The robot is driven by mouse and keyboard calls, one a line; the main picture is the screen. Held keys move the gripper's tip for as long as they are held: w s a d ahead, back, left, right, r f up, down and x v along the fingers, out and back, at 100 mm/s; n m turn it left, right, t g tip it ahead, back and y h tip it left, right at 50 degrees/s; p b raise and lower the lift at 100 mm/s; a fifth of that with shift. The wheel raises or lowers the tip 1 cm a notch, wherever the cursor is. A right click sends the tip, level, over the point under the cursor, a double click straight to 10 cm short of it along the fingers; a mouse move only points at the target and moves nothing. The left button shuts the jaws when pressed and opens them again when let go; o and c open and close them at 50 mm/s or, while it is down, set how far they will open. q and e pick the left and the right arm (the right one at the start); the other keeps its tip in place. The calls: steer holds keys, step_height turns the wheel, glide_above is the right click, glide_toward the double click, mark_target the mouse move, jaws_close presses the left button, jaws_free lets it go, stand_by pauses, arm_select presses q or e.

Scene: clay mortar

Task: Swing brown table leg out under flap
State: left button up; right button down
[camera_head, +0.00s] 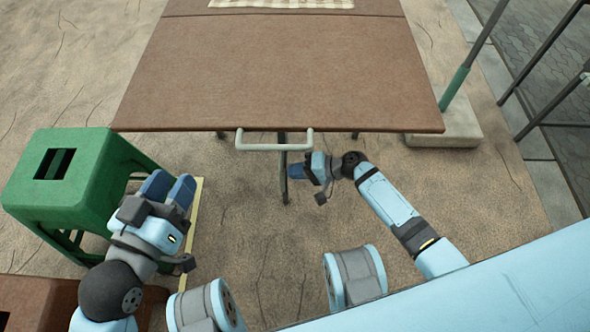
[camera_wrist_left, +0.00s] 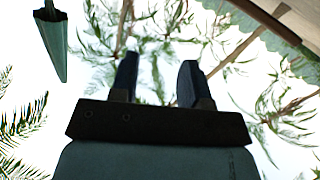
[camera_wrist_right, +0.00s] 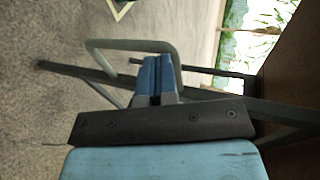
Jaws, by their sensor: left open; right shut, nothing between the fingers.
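The brown table (camera_head: 285,75) has its flap level with the rest of the top, with a seam near the far end. A pale U-shaped bar (camera_head: 274,147) sticks out from the flap's near edge. A dark leg (camera_head: 283,170) shows below that edge, behind the bar. My right gripper (camera_head: 297,171) is shut and empty, just right of the leg; I cannot tell if they touch. In the right wrist view the U-shaped bar (camera_wrist_right: 105,43) and dark leg bars (camera_wrist_right: 85,74) lie beyond the fingers. My left gripper (camera_head: 168,188) is open and empty, left of the table.
A green stool (camera_head: 65,180) stands at left beside my left gripper. A green-and-grey pole on a pale base block (camera_head: 445,130) stands at the table's right corner. A checked cloth (camera_head: 280,3) lies on the far end. Dark railings (camera_head: 550,75) are at right.

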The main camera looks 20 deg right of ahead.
arm_select(q)
steer(key=r+t+p, duration=0.1)
steer(key=r+p, duration=0.1)
steer(key=r+t+p, duration=0.1)
steer(key=r, duration=0.2)
steer(key=shift+s+a+r+n+p, duration=0.1)
steer(key=shift+a+r+n+p, duration=0.1)
steer(key=shift+r+n+p, duration=0.15)
arm_select(e)
steer(key=v, duration=1.3)
steer(key=shift+d, duration=0.2)
steer(key=shift+d+r, duration=0.15)
